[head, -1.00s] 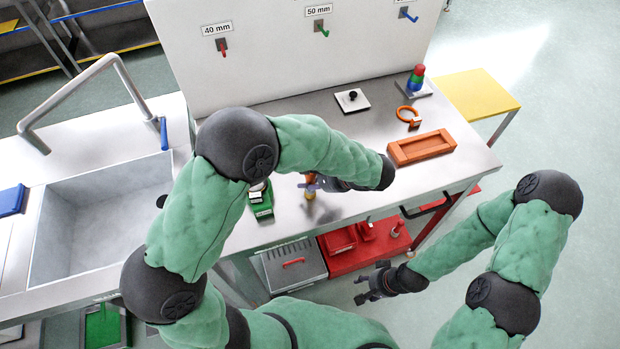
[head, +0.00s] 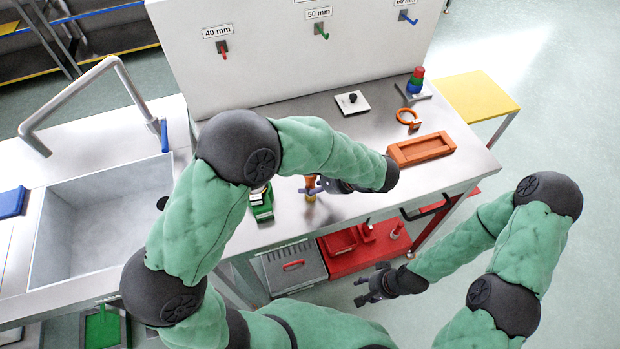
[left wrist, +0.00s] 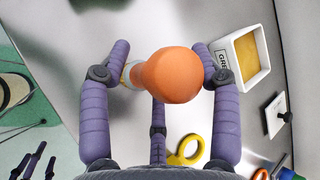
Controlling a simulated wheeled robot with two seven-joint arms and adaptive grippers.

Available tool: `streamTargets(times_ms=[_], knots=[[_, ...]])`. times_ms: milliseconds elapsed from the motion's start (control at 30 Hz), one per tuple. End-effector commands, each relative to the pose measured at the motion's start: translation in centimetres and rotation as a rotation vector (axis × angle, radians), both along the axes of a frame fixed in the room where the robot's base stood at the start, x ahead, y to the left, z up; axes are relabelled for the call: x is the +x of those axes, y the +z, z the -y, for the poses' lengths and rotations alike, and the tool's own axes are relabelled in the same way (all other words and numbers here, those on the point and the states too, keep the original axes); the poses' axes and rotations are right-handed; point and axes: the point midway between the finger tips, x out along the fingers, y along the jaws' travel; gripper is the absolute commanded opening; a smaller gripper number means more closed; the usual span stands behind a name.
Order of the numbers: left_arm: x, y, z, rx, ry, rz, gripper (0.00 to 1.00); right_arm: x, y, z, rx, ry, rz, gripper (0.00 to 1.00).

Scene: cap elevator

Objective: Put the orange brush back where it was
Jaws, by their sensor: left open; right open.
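The orange brush (head: 310,183) stands roughly upright above the worktop, with a paler lower part; I cannot tell what its foot rests on. In the left wrist view its rounded orange end (left wrist: 172,75) faces the camera, between the purple fingers. My left gripper (head: 312,188) is open around the brush, with fingers on either side; contact is not clear. It also shows in the left wrist view (left wrist: 160,62). My right gripper (head: 362,289) is open and empty, low in front of the bench.
A white box with yellow contents (left wrist: 248,58) stands close to the right finger, and yellow loops (left wrist: 187,150) lie nearby. A green box (head: 261,204) is left of the brush. An orange tray (head: 422,149), orange ring (head: 407,116) and white knobbed plate (head: 352,103) are further off.

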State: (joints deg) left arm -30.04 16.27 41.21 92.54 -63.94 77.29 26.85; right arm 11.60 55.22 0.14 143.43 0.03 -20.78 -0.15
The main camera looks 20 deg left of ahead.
Motion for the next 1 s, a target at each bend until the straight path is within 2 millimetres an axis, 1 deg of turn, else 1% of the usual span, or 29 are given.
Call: streamTargets(times_ms=[33,300,500,700,1000], knots=[[-0.1,0.8,0.7,0.000,-0.003,0.002,0.63,0.0,0.4,0.0,0.000,0.000,0.000,0.51],[-1.3,4.6,4.6,0.000,-0.003,0.002,0.63,0.0,1.5,0.0,0.000,0.000,0.000,0.51],[-2.0,6.6,6.6,0.000,-0.002,0.000,0.63,0.0,2.0,0.0,0.000,0.000,0.000,0.51],[-2.3,7.4,7.5,0.001,0.000,-0.001,0.63,0.0,2.2,0.0,0.000,0.000,0.000,0.51],[-2.3,7.4,7.6,0.001,0.001,0.000,0.63,0.0,2.2,0.0,0.000,0.000,0.000,0.51]])
